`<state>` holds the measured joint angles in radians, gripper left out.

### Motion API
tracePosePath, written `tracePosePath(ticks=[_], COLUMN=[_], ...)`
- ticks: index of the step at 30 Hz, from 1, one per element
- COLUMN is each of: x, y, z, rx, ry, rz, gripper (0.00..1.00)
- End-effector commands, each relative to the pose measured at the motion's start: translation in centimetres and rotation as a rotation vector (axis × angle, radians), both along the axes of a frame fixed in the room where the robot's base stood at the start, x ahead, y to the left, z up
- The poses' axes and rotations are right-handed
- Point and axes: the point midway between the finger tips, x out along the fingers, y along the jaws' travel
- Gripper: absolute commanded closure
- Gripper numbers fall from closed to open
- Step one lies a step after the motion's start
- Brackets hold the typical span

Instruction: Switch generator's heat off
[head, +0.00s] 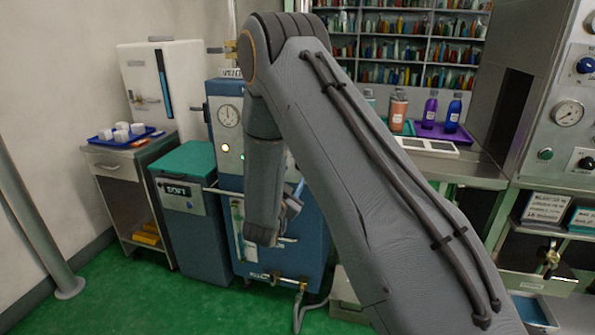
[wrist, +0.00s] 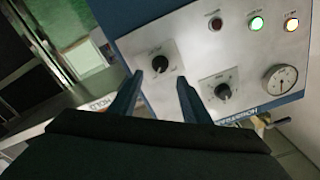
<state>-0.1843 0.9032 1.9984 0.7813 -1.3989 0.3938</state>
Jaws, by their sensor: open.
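The generator is a blue cabinet (head: 312,245) with a pale front panel, left of centre in the head view; my arm hides much of it. The wrist view shows its panel (wrist: 190,45) close up, tilted. One black knob (wrist: 160,63) sits just beyond my fingertips, roughly between them. A second black knob (wrist: 223,91) is to the right of my right finger. The knob labels are too small to read. My gripper (wrist: 159,80) is open, with nothing held between its fingers.
A blue bin with a green lid (head: 183,160) stands left of the generator.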

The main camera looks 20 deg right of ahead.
Motion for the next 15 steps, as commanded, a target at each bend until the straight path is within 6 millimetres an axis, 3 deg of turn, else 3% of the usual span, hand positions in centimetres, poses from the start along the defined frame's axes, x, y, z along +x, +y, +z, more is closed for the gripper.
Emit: tracePosePath(ticks=[15], x=[5.6], y=[-3.8], z=[0.1], rx=[0.001], ry=[-0.001], rz=[-0.001], gripper=[0.57])
